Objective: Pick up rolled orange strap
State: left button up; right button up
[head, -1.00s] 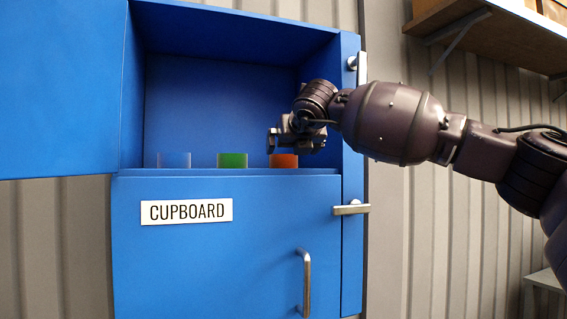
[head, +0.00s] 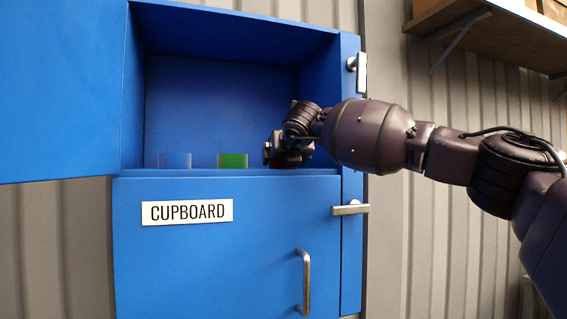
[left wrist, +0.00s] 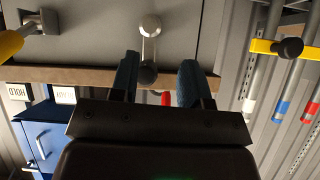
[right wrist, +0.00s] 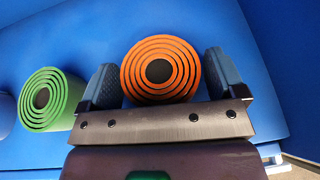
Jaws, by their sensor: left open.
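The rolled orange strap (right wrist: 160,70) stands end-on in the right wrist view, a ring coil with a dark centre. My right gripper (right wrist: 162,82) has its fingers wide apart, one on each side of the strap and very close to it. Whether both fingers press on it I cannot tell. In the head view my right gripper (head: 285,152) is inside the open blue cupboard and hides the strap. My left gripper (left wrist: 160,80) is open and empty in the left wrist view, away from the strap.
A green roll (head: 233,160) and a blue roll (head: 175,160) stand left of my right gripper on the cupboard shelf (head: 205,172). The cupboard door (head: 60,90) is swung open to the left. A wooden shelf (head: 500,35) is at the upper right.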

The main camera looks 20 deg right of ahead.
jog(key=c, duration=0.7)
jog(key=shift+c, duration=0.2)
